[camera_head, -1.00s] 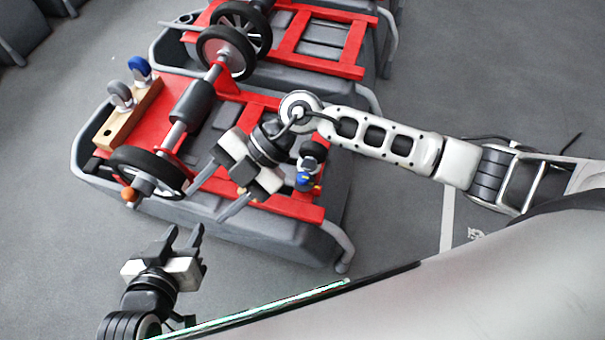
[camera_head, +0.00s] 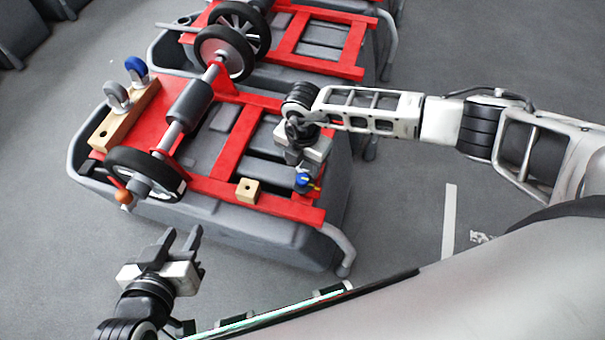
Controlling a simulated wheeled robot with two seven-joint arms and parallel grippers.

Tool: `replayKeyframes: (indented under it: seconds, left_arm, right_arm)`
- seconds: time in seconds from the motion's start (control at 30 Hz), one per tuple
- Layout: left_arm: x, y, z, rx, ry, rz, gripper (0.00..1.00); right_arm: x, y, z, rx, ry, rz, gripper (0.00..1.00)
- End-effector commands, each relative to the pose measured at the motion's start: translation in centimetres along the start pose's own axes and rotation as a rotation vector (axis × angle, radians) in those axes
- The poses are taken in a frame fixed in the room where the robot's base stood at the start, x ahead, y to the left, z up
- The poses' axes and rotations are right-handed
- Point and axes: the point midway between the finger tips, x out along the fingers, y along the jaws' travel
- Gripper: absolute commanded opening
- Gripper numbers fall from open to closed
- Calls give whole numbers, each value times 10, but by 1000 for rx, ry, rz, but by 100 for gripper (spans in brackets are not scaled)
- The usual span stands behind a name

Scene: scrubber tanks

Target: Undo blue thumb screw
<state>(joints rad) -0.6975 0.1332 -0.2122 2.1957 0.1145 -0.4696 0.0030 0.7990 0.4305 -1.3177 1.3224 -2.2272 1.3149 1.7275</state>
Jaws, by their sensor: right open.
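The blue thumb screw (camera_head: 303,180) sits on the red frame near the front right corner of the nearer grey tank. My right gripper (camera_head: 303,166) is open and points down directly over the screw. Its fingertips are close around or just above the screw, but I cannot tell if they touch it. My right wrist hides part of that area. My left gripper (camera_head: 181,238) is open and empty, over the floor in front of the tank, well apart from the screw.
A small wooden block (camera_head: 248,190) stands on the red frame (camera_head: 228,189) left of the screw. A longer wooden block (camera_head: 128,120) carries a blue and a grey wheel-like knob. An axle with wheels (camera_head: 145,172) crosses the tank. A second tank stands behind.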

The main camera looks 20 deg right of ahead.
Motion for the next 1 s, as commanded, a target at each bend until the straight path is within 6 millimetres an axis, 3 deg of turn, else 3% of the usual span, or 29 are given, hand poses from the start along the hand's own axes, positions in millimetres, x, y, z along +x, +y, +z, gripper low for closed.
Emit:
replayKeyframes:
  seconds: [0.1, 0.3, 0.7, 0.87, 1.0]
  left_arm:
    - [3, -1, 2, 0, 6, 0, 36]
    - [4, -1, 5, 5, 9, -1, 36]
    - [2, 0, 2, 6, 15, 0, 36]
    - [2, 0, 2, 6, 14, 1, 36]
    - [3, 0, 3, 6, 13, 1, 36]
  right_arm:
    - [25, 0, 0, 0, 1, -1, 50]
    - [48, 0, -1, -1, 2, 1, 50]
    - [54, 1, -1, -1, 2, 2, 50]
    - [53, 1, 0, -1, 2, 2, 6]
    - [53, 1, 0, -2, 2, 2, 5]
